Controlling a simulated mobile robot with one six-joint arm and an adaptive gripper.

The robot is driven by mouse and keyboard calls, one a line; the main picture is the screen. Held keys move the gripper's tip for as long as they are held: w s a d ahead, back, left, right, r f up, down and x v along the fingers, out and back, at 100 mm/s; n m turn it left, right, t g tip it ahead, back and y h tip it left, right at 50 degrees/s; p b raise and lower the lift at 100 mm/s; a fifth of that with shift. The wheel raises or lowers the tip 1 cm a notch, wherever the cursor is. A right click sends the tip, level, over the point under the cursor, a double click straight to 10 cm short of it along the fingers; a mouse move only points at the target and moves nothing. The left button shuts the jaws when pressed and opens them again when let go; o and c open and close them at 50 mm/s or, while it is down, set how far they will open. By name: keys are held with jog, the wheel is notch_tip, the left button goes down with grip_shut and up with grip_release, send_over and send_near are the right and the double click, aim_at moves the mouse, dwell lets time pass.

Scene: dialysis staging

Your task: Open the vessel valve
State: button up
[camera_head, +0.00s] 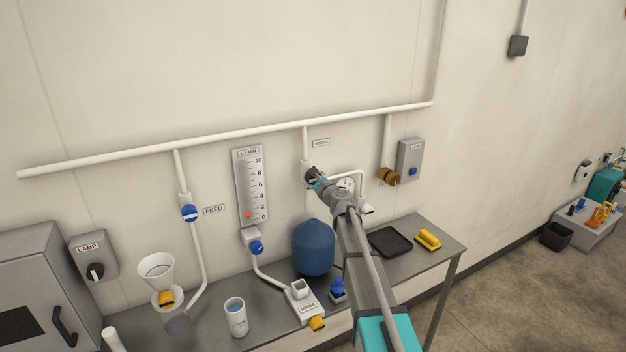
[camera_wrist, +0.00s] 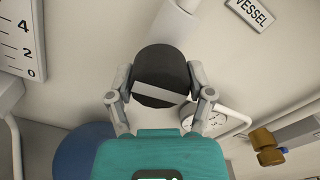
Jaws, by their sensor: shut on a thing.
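The vessel valve (camera_wrist: 162,66) is a dark round knob with a pale bar across its face, on a white pipe below the VESSEL label (camera_wrist: 250,14). My gripper (camera_wrist: 160,92) is shut on this knob, one finger at each side. The bar lies roughly crosswise to the pipe above it. In the head view my gripper (camera_head: 316,181) reaches the valve from the lower right and hides much of it. The blue vessel (camera_head: 314,250) stands below on the bench; its top also shows at lower left in the wrist view (camera_wrist: 84,152).
A round gauge (camera_wrist: 210,119) sits close right of the knob, partly behind my finger. A brass fitting (camera_head: 388,177) and grey switch box (camera_head: 410,160) are farther right. The flow meter (camera_head: 250,186) is left. The bench (camera_head: 436,240) holds a black tray (camera_head: 389,242) and cups.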

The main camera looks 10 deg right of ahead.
jog(key=n, duration=0.3)
jog(key=shift+n, duration=0.4)
jog(key=n, duration=0.4)
jog(key=shift+n, duration=0.3)
jog(key=n, duration=0.4)
jog(key=shift+r+n, duration=0.1)
jog(key=shift+n, duration=2.1)
jog(key=o, duration=1.1)
jog(key=shift+s, duration=0.1)
jog(key=v, duration=1.1)
jog(key=shift+s+d, duration=0.1)
jog(key=shift+s, duration=0.25)
